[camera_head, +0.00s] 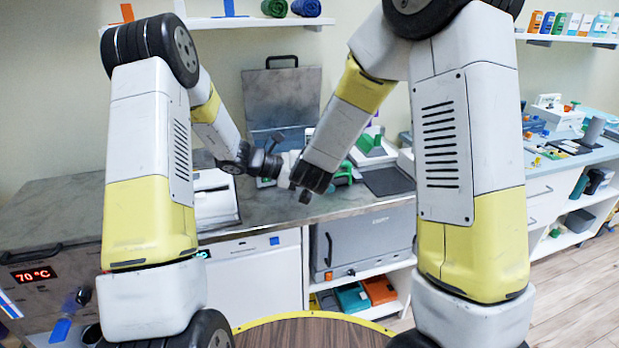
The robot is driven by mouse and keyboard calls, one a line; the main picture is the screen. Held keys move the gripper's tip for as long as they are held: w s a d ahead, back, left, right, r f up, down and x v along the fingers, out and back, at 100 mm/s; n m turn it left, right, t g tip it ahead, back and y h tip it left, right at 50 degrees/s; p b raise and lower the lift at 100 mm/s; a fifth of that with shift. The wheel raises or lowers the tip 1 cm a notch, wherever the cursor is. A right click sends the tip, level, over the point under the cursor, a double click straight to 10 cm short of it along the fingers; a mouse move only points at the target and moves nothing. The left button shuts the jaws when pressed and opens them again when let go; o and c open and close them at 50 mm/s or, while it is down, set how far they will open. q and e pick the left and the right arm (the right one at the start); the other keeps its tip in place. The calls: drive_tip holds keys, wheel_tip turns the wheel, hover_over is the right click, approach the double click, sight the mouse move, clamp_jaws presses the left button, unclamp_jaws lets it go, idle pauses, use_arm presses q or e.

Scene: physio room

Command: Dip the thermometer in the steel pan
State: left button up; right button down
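I cannot make out a thermometer for sure. A small pale piece (287,167) shows between my grippers, too small to name. No pan is plainly visible; a grey steel unit (55,280) at the left has a dark handle and a red display reading 70 °C. A grey panel with a handle (284,98) stands upright at the back of the counter. My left gripper (272,150) and my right gripper (298,190) are close together above the middle of the counter. Their fingertips are small and partly hidden, so I cannot tell whether they are open or shut.
The grey counter (265,211) has a white device (213,200) left of centre and green-and-white items (372,147) to the right. A grey cabinet (365,245) sits below. Another worktop (548,170) holds small items at the far right. Wall shelves (570,39) are above.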

use_arm(q)
drive_tip(key=shift+d+f, duration=0.15)
drive_tip(key=shift+d, duration=0.15)
clamp_jaws()
use_arm(e)
drive_tip(key=c, duration=0.8)
unclamp_jaws()
